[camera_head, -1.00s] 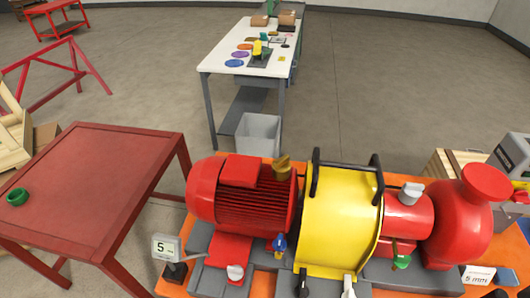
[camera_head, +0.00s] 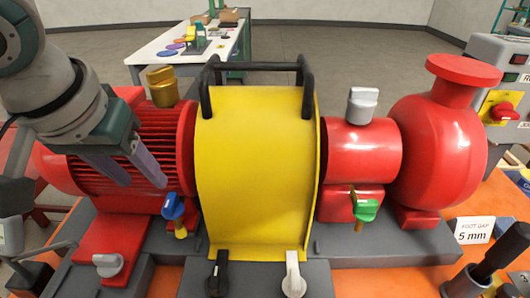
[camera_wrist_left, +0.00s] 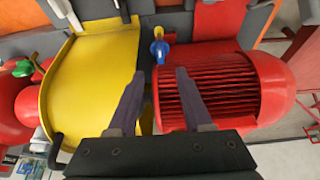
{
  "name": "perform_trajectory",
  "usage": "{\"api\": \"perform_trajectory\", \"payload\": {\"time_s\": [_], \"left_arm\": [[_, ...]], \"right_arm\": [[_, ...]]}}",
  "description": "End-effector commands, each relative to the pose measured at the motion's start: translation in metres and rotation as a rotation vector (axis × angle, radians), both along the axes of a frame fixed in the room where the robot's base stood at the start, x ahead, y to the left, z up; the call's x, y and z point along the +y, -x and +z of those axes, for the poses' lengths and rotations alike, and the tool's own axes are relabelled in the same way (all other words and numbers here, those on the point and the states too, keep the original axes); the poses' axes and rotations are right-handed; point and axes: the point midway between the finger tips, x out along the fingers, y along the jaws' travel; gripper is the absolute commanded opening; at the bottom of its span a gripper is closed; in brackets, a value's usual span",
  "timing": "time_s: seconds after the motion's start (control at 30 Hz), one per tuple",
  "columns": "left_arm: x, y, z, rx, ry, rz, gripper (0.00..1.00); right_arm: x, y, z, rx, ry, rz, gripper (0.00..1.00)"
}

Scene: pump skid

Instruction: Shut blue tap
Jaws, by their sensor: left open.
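The blue tap (camera_head: 173,207) sits low on the front of the red motor (camera_head: 150,135), just left of the yellow guard (camera_head: 258,165). A brass-coloured stem shows beneath its blue handle. My left gripper (camera_head: 143,172) is open, in front of the motor's fins and above and left of the tap. In the left wrist view the tap (camera_wrist_left: 158,48) shows beyond the fingertips, roughly in line with the gap of the open left gripper (camera_wrist_left: 159,75). The jaws hold nothing. My right gripper is not in view.
The guard's black handles (camera_head: 255,68) rise right of my left arm. A brass knob (camera_head: 162,86) stands on the motor, a grey knob (camera_head: 109,265) on the base. A green tap (camera_head: 366,210) sits under the pump. Black (camera_head: 218,272) and white (camera_head: 292,272) levers stand before the guard.

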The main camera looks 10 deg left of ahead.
Motion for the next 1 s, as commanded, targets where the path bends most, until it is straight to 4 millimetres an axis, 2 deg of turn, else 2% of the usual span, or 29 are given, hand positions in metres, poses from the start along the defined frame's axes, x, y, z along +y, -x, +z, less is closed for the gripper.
{"api": "perform_trajectory", "payload": {"time_s": [0.03, 0.23, 0.63, 0.8, 1.0], "left_arm": [[0.004, -0.003, -0.008, -0.004, -0.004, 0.016, 0.50], [0.009, -0.010, -0.018, -0.001, -0.003, 0.036, 0.50], [0.014, -0.035, -0.083, -0.002, -0.003, 0.033, 0.50], [0.015, -0.041, -0.094, -0.003, -0.004, 0.029, 0.50], [0.016, -0.042, -0.096, -0.004, -0.004, 0.028, 0.50]], "right_arm": [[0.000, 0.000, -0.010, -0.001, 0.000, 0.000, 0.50], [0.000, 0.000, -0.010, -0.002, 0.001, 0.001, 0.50], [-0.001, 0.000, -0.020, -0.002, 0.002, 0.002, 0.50], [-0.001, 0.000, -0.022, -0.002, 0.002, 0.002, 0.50], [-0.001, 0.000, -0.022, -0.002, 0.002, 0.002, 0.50]]}}
